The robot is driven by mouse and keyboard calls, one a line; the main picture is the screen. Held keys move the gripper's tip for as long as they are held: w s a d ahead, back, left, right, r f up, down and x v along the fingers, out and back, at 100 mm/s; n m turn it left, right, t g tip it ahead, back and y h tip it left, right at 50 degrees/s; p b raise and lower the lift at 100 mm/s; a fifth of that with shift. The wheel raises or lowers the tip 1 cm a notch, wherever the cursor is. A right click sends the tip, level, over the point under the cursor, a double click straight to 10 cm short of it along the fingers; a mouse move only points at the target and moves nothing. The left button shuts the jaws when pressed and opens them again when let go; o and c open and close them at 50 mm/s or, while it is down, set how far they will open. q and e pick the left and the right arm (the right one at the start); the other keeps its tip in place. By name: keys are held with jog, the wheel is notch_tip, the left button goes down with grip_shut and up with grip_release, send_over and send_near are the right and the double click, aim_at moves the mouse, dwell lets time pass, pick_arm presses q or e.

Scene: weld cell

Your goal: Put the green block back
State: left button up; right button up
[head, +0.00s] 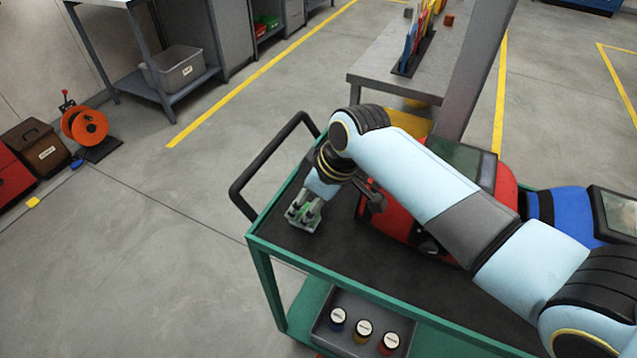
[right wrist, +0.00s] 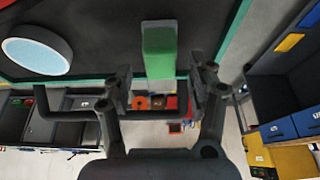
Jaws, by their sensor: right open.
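The green block (right wrist: 160,55) shows upright in the right wrist view, between the two fingers of my right gripper (right wrist: 160,88). Gaps show on both sides of it, so the fingers look spread and not closed on it. In the head view my right gripper (head: 303,216) points down low over the dark top of the green-framed cart (head: 330,240), near its left end. A little green shows among the fingers there, but the fingers hide most of it. My left gripper is in neither view.
A red machine (head: 393,222) stands on the cart beside my right arm, with a blue unit (head: 566,214) further right. A black handle (head: 262,165) rises at the cart's left end. Several capped jars sit in a grey tray (head: 325,335) on the lower shelf. A grey bench (head: 385,75) stands behind.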

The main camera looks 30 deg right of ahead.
jog(key=v, duration=0.9)
jog(key=shift+r+p, duration=0.3)
jog(key=shift+s, duration=0.15)
